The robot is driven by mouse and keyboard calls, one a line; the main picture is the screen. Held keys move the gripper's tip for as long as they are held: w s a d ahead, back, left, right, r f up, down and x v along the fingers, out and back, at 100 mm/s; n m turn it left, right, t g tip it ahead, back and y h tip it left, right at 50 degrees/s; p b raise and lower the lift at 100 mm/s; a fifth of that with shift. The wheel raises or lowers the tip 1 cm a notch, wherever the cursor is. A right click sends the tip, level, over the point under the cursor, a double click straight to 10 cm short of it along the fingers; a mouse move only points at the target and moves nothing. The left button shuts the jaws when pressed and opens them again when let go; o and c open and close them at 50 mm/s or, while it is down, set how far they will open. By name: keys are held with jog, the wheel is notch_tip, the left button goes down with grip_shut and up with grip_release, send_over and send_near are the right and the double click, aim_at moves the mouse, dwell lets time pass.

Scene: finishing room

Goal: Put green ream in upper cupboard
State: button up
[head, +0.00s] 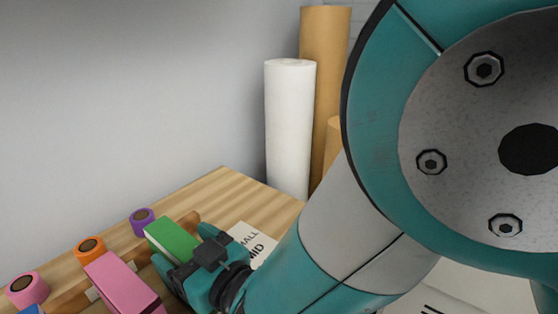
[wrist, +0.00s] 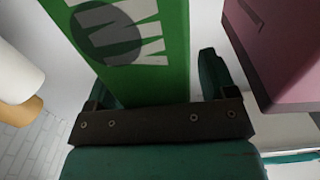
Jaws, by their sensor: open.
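The green ream (head: 172,240) stands on the wooden bench, partly hidden by my gripper (head: 188,252) in the head view. In the wrist view the green ream (wrist: 140,40) lies between the two fingers of my gripper (wrist: 155,82), with pale printing on its face. A gap shows between the ream and the right finger; on the left side the finger is close to the ream, and I cannot tell whether they touch. The gripper is open. The upper cupboard is not recognisable in either view.
A pink ream (head: 122,284) stands close beside the gripper; it also shows in the wrist view (wrist: 285,50). Pink (head: 27,290), orange (head: 90,248) and purple (head: 142,220) rolls line the back. A printed sheet (head: 252,243) lies right. White (head: 290,130) and brown (head: 325,80) rolls stand behind.

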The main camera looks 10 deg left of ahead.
grip_shut()
jog(key=shift+r, duration=0.1)
dwell(0.4)
